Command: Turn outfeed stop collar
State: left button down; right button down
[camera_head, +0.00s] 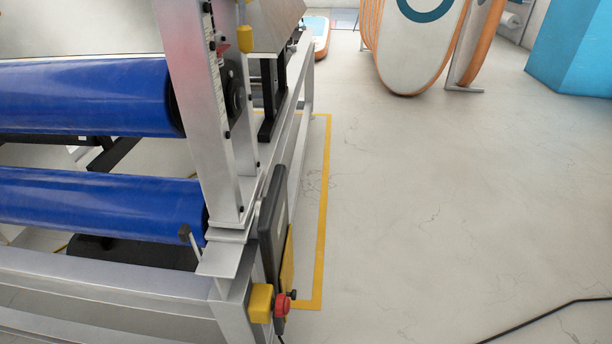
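A machine with a metal frame (200,120) fills the left of the head view. It carries an upper blue roller (85,97) and a lower blue roller (100,198). A slotted upright with a scale stands at the rollers' right end. A yellow knob (245,39) sits near the top of this upright, and a dark round part (234,93) sits below it, partly hidden by the upright. I cannot tell which part is the outfeed stop collar. Neither of my grippers is in view.
A red button (282,304) on a yellow box and a dark panel (272,225) are at the frame's near corner. Yellow floor tape (322,210) runs alongside. Boards (415,45) stand at the back, near a blue block (575,50). A black cable (545,318) lies on otherwise open floor at right.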

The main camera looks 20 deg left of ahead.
aim_at(278, 309)
jog(key=j+u, duration=0.1)
jog(key=u, duration=0.4)
jog(key=i+j+u, duration=0.1)
jog(key=u, duration=0.35)
